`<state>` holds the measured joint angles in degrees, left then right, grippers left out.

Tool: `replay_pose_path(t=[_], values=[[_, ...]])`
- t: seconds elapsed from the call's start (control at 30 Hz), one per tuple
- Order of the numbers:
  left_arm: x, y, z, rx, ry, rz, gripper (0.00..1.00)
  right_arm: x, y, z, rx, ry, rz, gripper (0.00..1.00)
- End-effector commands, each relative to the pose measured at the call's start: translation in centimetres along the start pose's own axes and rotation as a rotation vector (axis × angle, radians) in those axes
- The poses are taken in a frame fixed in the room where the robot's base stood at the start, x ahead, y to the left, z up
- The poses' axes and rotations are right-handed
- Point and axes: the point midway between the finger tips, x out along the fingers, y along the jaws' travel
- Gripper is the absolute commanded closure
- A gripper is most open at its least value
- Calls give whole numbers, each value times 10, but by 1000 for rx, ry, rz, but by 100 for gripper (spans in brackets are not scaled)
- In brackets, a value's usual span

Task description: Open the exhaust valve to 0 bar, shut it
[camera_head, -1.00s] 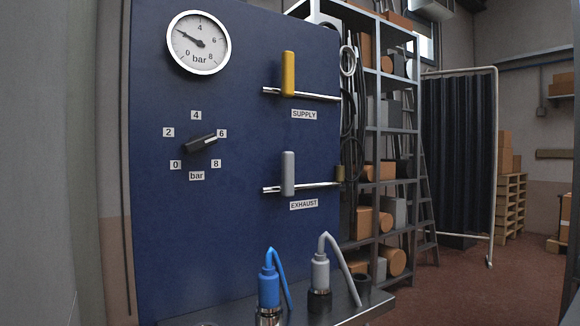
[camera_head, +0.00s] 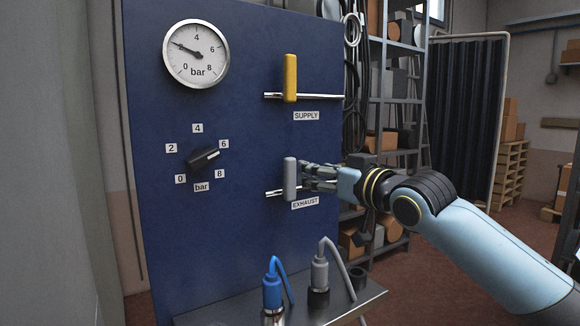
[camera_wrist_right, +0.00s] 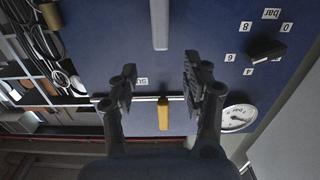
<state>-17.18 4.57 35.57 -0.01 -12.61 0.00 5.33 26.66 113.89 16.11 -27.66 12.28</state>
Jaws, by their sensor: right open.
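The exhaust valve's grey handle (camera_head: 290,179) stands upright across its horizontal pipe on the blue panel, above the EXHAUST label (camera_head: 305,203). My right gripper (camera_head: 305,177) is open and empty, close to the handle's right side; the head view does not show clearly whether they touch. In the right wrist view, turned upside down, the grey handle (camera_wrist_right: 159,25) lines up with the gap between my open fingers (camera_wrist_right: 160,75), beyond their tips. The round gauge (camera_head: 196,54) has its needle pointing up-left, at about 2 bar. My left gripper is not in view.
The yellow supply handle (camera_head: 289,78) stands upright above the exhaust valve. A black selector knob (camera_head: 203,158) sits left, pointing near 6. Blue (camera_head: 271,290) and grey (camera_head: 319,272) hose fittings stand on the ledge below. A shelf rack (camera_head: 397,95) stands behind the panel's right edge.

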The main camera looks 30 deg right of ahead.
Motion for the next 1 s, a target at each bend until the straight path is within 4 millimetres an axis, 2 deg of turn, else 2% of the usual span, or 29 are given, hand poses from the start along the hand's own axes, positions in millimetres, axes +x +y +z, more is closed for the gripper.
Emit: replay_pose_path(t=[0.03, 0.17, 0.4, 0.6, 0.77, 1.0], values=[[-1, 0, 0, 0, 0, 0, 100, 3, 0, -6, 1, 11, -2, 52], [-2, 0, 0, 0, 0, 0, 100, 18, 0, -8, 6, 16, -2, 52], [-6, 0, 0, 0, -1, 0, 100, 66, 0, -8, 5, 15, -2, 52], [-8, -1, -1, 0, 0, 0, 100, 96, 0, -7, 4, 13, -2, 52], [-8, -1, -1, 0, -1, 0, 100, 107, -1, -7, 1, 13, -3, 52], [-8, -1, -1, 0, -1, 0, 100, 108, -1, -6, 1, 12, -3, 52]])
